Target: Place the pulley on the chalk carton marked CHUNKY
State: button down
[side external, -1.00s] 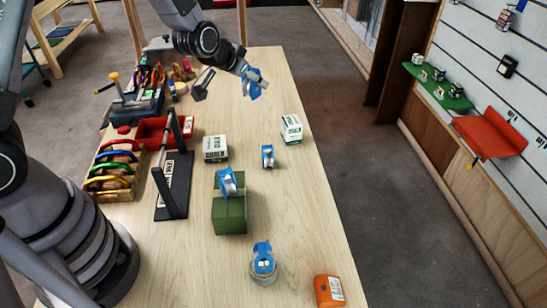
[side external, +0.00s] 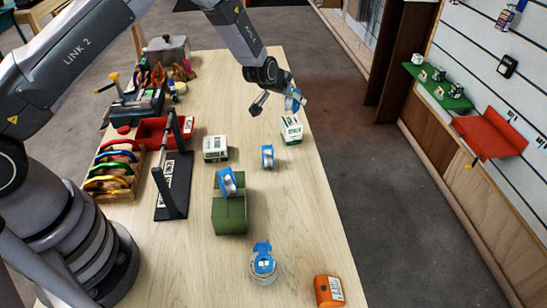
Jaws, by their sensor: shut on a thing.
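My gripper (side external: 288,98) is shut on a blue and silver pulley (side external: 293,103), partly hidden by the fingers. It appears just above or behind a white and green chalk carton (side external: 292,131) near the table's right edge; the exact gap cannot be told. A second white and green chalk carton (side external: 215,149) stands to the left, nearer the middle of the table. The print is too small to tell which carton is marked CHUNKY. Nothing visible lies on the left carton's top.
Other blue pulleys stand on the table (side external: 267,157), on a green box (side external: 227,182) and on a round clear item (side external: 263,251). A black stand with a bar (side external: 172,185), a red bin (side external: 152,131) and an orange item (side external: 329,290) also occupy the table.

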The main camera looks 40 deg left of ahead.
aim_at(294, 107)
jog(key=shift+f, duration=1.55)
jog(key=c, duration=0.8)
grip_release()
jog(key=shift+f, duration=0.15)
jog(key=shift+o, duration=0.2)
